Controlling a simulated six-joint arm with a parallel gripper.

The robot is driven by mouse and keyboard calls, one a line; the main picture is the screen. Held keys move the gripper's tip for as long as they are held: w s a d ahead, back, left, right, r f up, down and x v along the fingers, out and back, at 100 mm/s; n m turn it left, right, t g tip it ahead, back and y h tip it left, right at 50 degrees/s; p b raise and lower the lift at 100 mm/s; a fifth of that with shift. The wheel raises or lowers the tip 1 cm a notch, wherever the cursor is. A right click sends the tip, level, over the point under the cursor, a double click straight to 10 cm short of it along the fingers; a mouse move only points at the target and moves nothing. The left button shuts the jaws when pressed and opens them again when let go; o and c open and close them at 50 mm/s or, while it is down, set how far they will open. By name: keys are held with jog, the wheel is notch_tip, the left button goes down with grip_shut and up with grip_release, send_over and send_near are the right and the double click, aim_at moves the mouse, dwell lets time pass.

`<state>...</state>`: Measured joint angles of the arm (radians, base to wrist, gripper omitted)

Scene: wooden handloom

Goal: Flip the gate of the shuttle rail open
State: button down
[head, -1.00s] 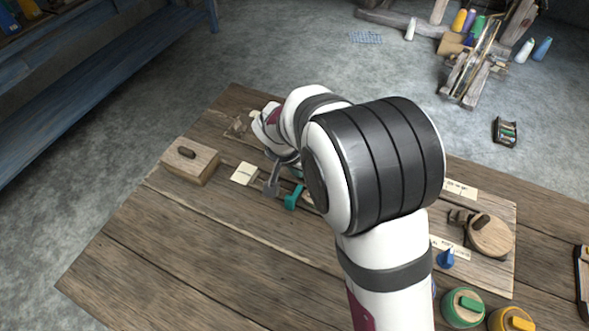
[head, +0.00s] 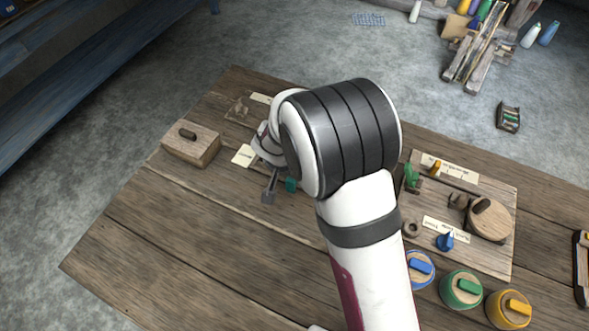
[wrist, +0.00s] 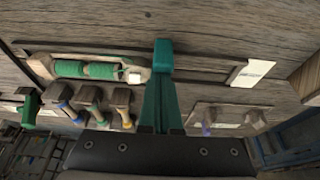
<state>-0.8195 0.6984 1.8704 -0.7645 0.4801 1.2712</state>
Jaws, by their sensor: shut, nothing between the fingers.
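My gripper (wrist: 162,58) is shut, its teal fingers together and empty in the middle of the wrist view. Their tips are over the shuttle rail (wrist: 210,70), beside the end of the shuttle (wrist: 92,70) with green thread. I cannot tell whether they touch the rail. The gate does not stand out clearly; the fingers may hide it. In the head view my gripper (head: 291,185) shows only as a small teal patch below my arm. A grey bar (head: 268,195) is just left of it; I cannot tell what it belongs to.
A cream label (wrist: 250,72) lies at the rail's right end in the wrist view. Several coloured-handled pegs (wrist: 90,98) stand beyond the rail. In the head view, a wooden block (head: 190,143) is left and a board with knobs (head: 480,245) right. The table's front left is clear.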

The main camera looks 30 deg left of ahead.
jog(key=s, duration=0.6)
jog(key=w, duration=0.4)
jog(key=shift+w+r, duration=0.2)
jog(key=shift+r, duration=0.05)
jog(key=v, duration=0.9)
jog(key=shift+s+r, duration=0.25)
jog(key=shift+r, duration=0.05)
